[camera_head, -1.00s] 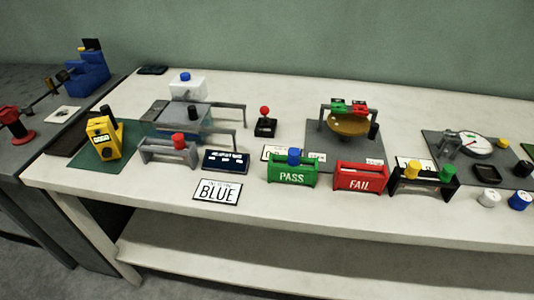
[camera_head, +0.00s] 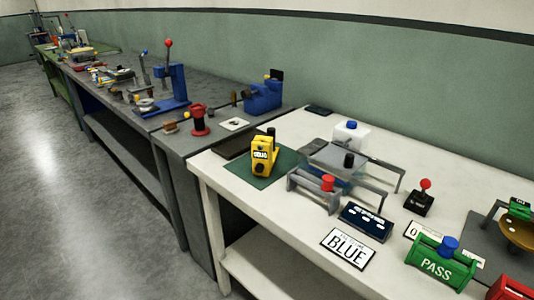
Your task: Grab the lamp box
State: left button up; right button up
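No label marks a lamp box, so I cannot tell for sure which thing it is. A small white box with a blue knob on top (camera_head: 350,135) stands at the back of the white table and looks like a possible match. A black box with a red ball on a short stalk (camera_head: 419,203) stands to its right and is another possible match. Both stand upright, with nothing holding them. Neither of my grippers is in view.
Grey benches (camera_head: 160,125) run back at left. The floor (camera_head: 60,200) there is clear.

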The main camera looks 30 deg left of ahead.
aim_at(265, 151)
jog(key=k, duration=0.5)
jog(key=u, duration=2.1)
jog(key=i, duration=1.3)
jog(key=z, duration=2.05)
